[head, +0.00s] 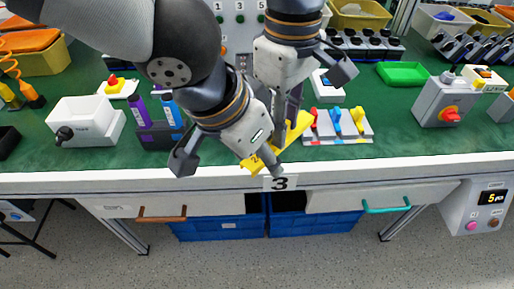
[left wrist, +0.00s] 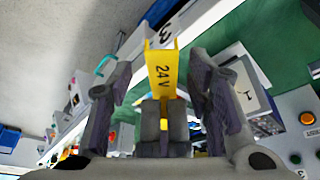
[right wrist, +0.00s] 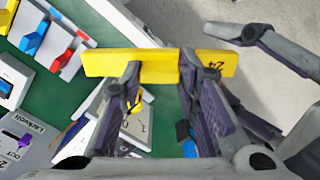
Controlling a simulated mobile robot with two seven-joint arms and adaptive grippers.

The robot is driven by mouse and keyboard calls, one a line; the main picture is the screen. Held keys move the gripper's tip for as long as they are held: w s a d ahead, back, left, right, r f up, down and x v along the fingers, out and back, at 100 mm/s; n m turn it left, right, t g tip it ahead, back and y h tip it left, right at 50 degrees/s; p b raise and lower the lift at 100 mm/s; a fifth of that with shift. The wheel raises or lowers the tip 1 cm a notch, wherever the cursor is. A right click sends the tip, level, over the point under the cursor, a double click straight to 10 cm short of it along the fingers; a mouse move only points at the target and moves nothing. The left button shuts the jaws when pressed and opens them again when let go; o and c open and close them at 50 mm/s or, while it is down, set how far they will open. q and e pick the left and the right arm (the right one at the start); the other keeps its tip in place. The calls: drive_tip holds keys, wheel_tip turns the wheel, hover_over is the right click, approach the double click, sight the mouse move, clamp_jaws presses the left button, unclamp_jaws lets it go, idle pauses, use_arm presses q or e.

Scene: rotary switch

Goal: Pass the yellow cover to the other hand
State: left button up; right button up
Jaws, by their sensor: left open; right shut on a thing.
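The yellow cover (head: 299,129) is a long channel-shaped piece marked "24 V". It is held in the air near the table's front edge. My right gripper (right wrist: 160,72) is shut on it; the cover spans its fingertips in the right wrist view (right wrist: 106,63). My left gripper (left wrist: 160,78) is open, its fingers apart on either side of the marked end of the cover (left wrist: 161,66), with gaps visible. In the head view my left gripper (head: 227,162) is in front of and below my right gripper, hiding part of the cover.
A panel with red, blue and yellow switches (head: 320,138) lies just right of the grippers. A white box (head: 85,117) and a holder with purple and blue markers (head: 160,135) are left. Drawers hang below the edge.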

use_arm(q)
drive_tip(key=shift+c, duration=0.2)
clamp_jaws()
use_arm(e)
drive_tip(key=o, duration=1.1)
